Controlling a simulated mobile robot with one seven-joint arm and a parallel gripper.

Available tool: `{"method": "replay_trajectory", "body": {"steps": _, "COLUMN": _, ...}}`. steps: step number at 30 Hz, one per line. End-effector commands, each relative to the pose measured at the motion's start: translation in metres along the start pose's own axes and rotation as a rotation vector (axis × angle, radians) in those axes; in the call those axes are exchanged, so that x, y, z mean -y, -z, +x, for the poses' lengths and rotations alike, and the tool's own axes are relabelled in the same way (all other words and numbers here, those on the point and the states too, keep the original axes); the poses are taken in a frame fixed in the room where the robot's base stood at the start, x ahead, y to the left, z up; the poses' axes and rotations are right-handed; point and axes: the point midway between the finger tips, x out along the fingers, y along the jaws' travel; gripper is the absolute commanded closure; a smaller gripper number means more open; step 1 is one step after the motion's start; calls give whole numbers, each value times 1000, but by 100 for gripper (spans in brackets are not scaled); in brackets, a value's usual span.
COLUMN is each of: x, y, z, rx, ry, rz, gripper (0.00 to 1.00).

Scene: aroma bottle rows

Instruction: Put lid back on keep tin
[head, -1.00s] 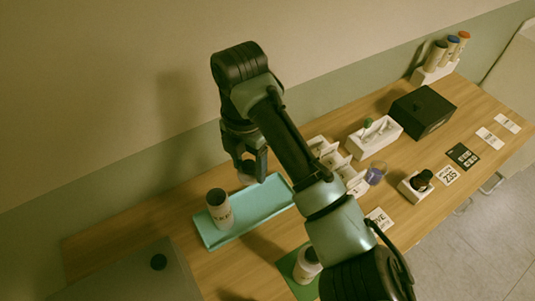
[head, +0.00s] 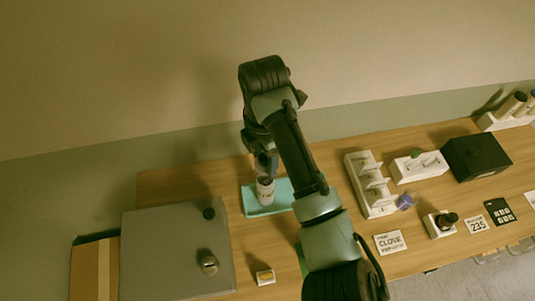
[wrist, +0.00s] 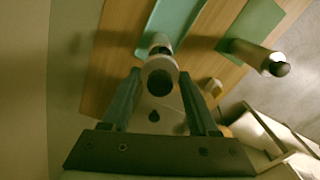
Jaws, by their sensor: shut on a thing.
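The keep tin (head: 265,191), a pale cylinder with dark lettering, stands upright on the teal tray (head: 283,197) in the head view. My gripper (head: 266,166) is directly above it, pointing down. In the wrist view my gripper (wrist: 160,84) is shut on a round, pale-rimmed piece with a dark middle, which looks like the lid (wrist: 160,66). The tin (wrist: 160,41) shows partly behind the lid, with the teal tray (wrist: 175,14) beyond. The lid is hardly visible in the head view, and I cannot tell whether it touches the tin.
A pale container with a dark top (wrist: 257,58) stands on a green mat (wrist: 263,18), mostly hidden by my arm in the head view. A grey panel (head: 165,250) with a black knob (head: 208,213) lies left. White racks (head: 368,185) and a black box (head: 475,158) stand right.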

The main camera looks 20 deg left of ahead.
Motion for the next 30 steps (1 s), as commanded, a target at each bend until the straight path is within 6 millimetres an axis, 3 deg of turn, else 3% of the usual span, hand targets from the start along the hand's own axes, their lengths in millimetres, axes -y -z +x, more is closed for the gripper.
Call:
{"method": "replay_trajectory", "body": {"steps": 15, "x": 0, "y": 0, "z": 50, "rx": -1, "ry": 1, "rz": 1, "gripper": 91}}
{"method": "replay_trajectory", "body": {"steps": 30, "x": 0, "y": 0, "z": 54, "rx": 0, "ry": 0, "rz": 1, "gripper": 91}}
